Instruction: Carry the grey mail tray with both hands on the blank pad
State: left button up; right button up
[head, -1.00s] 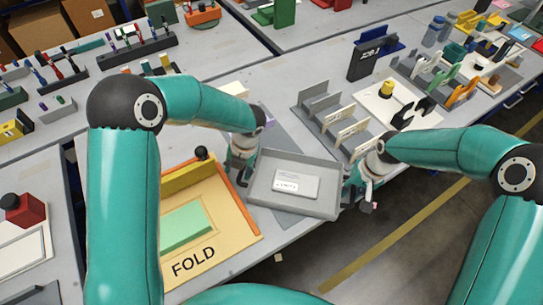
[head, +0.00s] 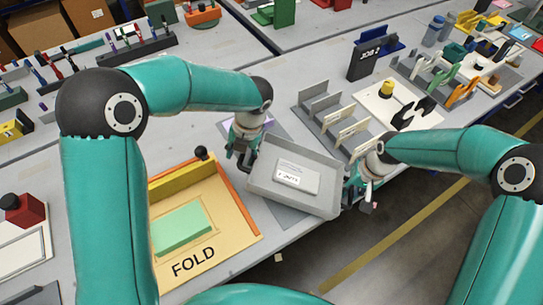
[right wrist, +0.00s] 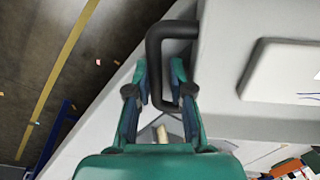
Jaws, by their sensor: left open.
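The grey mail tray (head: 325,204) is in the middle of the head view, near the table's front edge, with a white labelled packet (head: 296,178) inside. The tray looks tilted or turned, its left end higher in the picture. My left gripper (head: 243,160) is open at the tray's left end; its handle there is hidden. My right gripper (head: 357,187) is at the right end. In the right wrist view its fingers (right wrist: 159,78) close around the tray's black handle (right wrist: 172,30).
A yellow FOLD board (head: 235,233) with a green block (head: 182,229) lies left of the tray. A grey rack (head: 318,108) with upright dividers stands behind and right. The table drops to the floor in front of the tray.

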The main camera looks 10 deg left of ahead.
pick_arm(q)
jog(key=shift+d+f, duration=0.1)
jog(key=shift+d, duration=0.3)
pick_arm(e)
jog(key=o, duration=0.3)
jog(key=shift+w+a+r, duration=0.1)
jog(key=shift+a+r, duration=0.1)
jog(key=shift+a, duration=0.05)
jog(key=shift+o, duration=0.9)
jog(key=r, duration=0.3)
jog(key=d+r, duration=0.1)
jog(key=r, duration=0.2)
jog(key=shift+d+r, duration=0.2)
jog(key=shift+o, duration=0.6)
jog(key=shift+d+r, duration=0.1)
jog(key=shift+r, duration=0.45)
pick_arm(q)
jog(key=shift+r, duration=0.2)
